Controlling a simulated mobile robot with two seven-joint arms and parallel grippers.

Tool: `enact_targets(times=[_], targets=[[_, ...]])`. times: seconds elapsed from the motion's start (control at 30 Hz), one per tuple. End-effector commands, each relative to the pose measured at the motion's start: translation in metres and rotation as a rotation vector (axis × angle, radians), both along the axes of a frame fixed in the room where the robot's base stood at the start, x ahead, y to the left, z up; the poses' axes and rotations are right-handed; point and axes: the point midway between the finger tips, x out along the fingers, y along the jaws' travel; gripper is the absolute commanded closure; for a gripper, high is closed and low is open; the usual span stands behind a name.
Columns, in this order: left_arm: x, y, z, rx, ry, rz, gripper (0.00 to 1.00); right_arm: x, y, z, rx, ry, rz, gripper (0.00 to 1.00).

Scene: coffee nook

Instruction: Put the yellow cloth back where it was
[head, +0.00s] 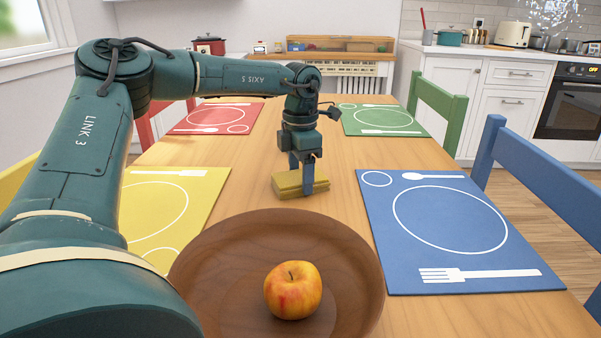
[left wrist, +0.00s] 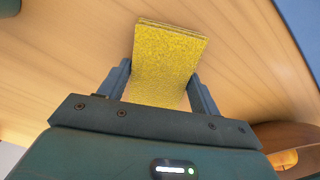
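The yellow cloth (head: 287,186) is a folded, flat pad at the middle of the wooden table. The cloth is at or just above the table top; I cannot tell if there is a gap beneath. My right gripper is not in view.
A brown bowl (head: 215,252) with an apple (head: 293,290) stands at the near middle. Yellow (head: 205,185), blue (head: 380,230), red (head: 190,121) and green (head: 365,116) placemats lie around the table. The wood between the left and right mats is mostly clear.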

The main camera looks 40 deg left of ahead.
Motion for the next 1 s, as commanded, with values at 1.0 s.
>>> enact_targets(times=[1.0], targets=[[0.000, 0.000, 0.093, 0.003, -0.001, -0.001, 0.15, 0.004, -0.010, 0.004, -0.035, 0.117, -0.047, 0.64]])
